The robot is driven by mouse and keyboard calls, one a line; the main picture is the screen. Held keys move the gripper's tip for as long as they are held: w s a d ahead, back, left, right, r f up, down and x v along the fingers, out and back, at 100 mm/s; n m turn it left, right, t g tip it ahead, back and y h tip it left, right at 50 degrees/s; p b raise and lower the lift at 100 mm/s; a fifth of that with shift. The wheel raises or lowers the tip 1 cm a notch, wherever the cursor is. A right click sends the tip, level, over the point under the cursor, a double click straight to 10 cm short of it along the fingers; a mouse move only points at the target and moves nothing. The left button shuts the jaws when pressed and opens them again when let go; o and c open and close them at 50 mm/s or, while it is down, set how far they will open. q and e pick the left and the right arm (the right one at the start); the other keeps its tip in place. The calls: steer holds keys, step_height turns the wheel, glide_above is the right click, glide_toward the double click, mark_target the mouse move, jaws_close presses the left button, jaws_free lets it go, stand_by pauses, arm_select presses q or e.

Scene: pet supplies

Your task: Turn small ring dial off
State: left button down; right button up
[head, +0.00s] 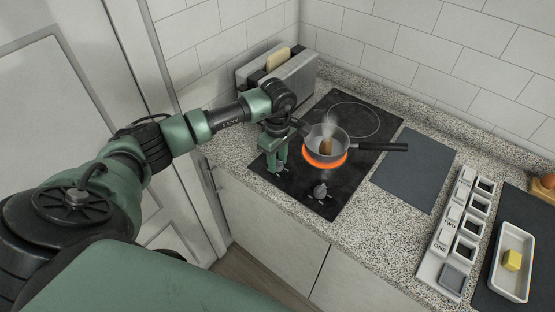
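The black hob (345,190) is set in the speckled counter. One ring (327,165) glows orange under a grey saucepan (345,143), which steams and has something brown in it. A dark dial (320,191) stands at the hob's front edge, clear of my gripper. My green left gripper (277,164) points down over the hob's front left corner, left of the glowing ring. Its fingertips are low, close to the hob's surface. They hide what is between them, so I cannot tell whether they touch another dial there. My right gripper is out of view.
A toaster (290,80) with bread stands behind my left wrist. The pan's handle (384,146) sticks out to the right. A dark grey board (415,170), a labelled white rack (449,232) and a white dish (511,262) with a yellow block lie further right.

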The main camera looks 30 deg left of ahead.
arm_select(q)
steer(key=shift+f+n+b, duration=0.1)
steer(key=shift+n+b, duration=0.85)
steer(key=shift+n, duration=0.15)
steer(key=n+b, duration=0.2)
steer(key=n, duration=0.2)
steer(key=shift+n, duration=0.3)
steer(key=n+b, duration=0.2)
steer(key=n, duration=0.1)
steer(key=shift+n+b, duration=0.5)
steer(key=shift+n, duration=1.6)
steer(key=shift+r, duration=0.2)
steer(key=c, duration=1)
jaws_free()
steer(key=shift+c, duration=0.2)
